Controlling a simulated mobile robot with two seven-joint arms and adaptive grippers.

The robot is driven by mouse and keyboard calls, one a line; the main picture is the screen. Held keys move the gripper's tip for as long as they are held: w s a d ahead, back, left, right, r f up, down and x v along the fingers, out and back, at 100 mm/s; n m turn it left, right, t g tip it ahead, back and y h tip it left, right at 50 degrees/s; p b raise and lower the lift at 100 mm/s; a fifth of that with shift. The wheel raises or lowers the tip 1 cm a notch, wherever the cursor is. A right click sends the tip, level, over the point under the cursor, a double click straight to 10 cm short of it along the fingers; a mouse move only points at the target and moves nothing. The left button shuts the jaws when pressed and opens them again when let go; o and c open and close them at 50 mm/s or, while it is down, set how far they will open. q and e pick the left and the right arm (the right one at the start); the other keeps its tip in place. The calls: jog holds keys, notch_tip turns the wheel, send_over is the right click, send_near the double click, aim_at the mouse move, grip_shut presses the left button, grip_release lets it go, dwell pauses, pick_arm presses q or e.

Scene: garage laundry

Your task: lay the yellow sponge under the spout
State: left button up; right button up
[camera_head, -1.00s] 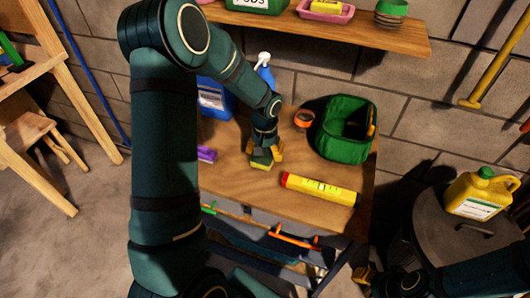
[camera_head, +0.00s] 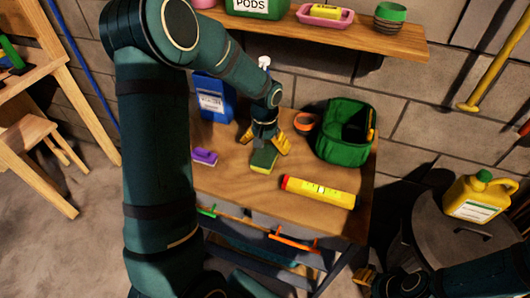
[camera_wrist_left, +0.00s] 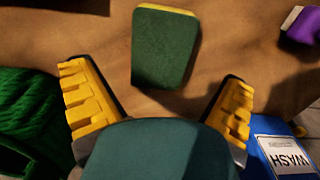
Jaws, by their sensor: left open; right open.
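A sponge (camera_head: 264,160) with a dark green top and a yellow layer lies flat on the wooden bench. In the left wrist view the sponge (camera_wrist_left: 165,48) lies beyond and between the spread fingers, apart from both. My left gripper (camera_head: 265,146) is open and empty just behind it. A blue WASH container (camera_head: 212,98) stands at the bench's back left; a small yellow part shows beside it in the left wrist view, but I cannot tell whether this is the spout. My right gripper (camera_head: 366,275) is open, low at the right, off the bench.
A purple brush (camera_head: 205,157) lies left of the sponge, and a yellow tube (camera_head: 318,192) lies at the front right. A green bag (camera_head: 344,132) and an orange-rimmed roll (camera_head: 306,122) stand behind. A yellow jug (camera_head: 479,197) stands on a dark drum.

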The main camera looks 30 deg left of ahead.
pick_arm(q)
notch_tip(320, 180, up, 7)
jog(key=p, duration=0.1)
jog(key=shift+r, duration=0.3)
jog(key=b, duration=0.5)
send_over(270, 146)
notch_tip(270, 146, down, 7)
jog(key=shift+w+f+b, duration=0.1)
jog(key=shift+f+b, duration=0.1)
jog(key=shift+b, duration=0.85)
jog(key=f+b, duration=0.1)
jog(key=f, duration=0.4)
jog(key=shift+w+a+f+b, duration=0.1)
jog(key=shift+w+a+b, duration=0.1)
jog(key=shift+b, duration=0.15)
jog(key=c, duration=0.7)
jog(key=shift+c, duration=0.4)
jog(key=shift+r, duration=0.2)
